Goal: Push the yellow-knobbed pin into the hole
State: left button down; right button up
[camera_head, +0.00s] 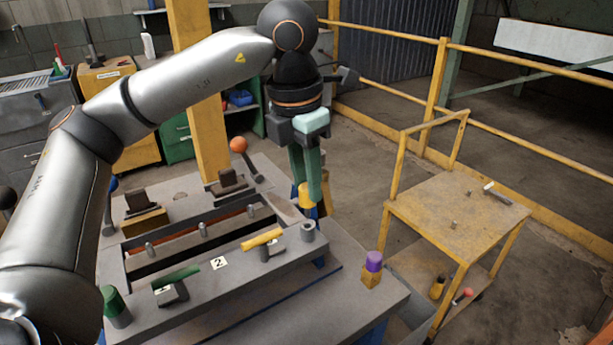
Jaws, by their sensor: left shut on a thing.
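My left gripper (308,190) points down with its green fingers shut on the yellow knob (304,199) of the pin. The knob shows at the fingertips; the pin's shaft cannot be made out. A short grey round collar (307,232) stands at the far right end of the machine's front block, just below the knob in the picture. I cannot tell whether the pin is in line with it, and the inside of the hole is not clear. My right gripper is not in view.
The front block bears a yellow handle (263,239), a green handle (177,274) and a green-knobbed cylinder (115,304). A purple-topped yellow piece (372,268) stands at the right corner. An orange-ball lever (238,145) rises behind. A yellow cart (420,215) stands at the right.

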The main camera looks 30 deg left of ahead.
pick_arm(q)
jog(key=shift+f+b, duration=1.6)
jog(key=shift+f, duration=0.35)
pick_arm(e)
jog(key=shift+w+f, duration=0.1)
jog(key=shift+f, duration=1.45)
pick_arm(q)
jog(key=c, duration=0.5)
grip_release()
jog(key=shift+r, duration=0.6)
jog(key=r+p, duration=0.1)
jog(key=r, duration=0.2)
jog(key=s+r+p, duration=0.1)
jog(key=r, duration=0.3)
jog(key=r+p, duration=0.1)
jog(key=r, duration=0.3)
jog(key=shift+s+a+r+p, duration=0.15)
jog(key=shift+s+a+p, duration=0.1)
jog(key=shift+p, duration=0.1)
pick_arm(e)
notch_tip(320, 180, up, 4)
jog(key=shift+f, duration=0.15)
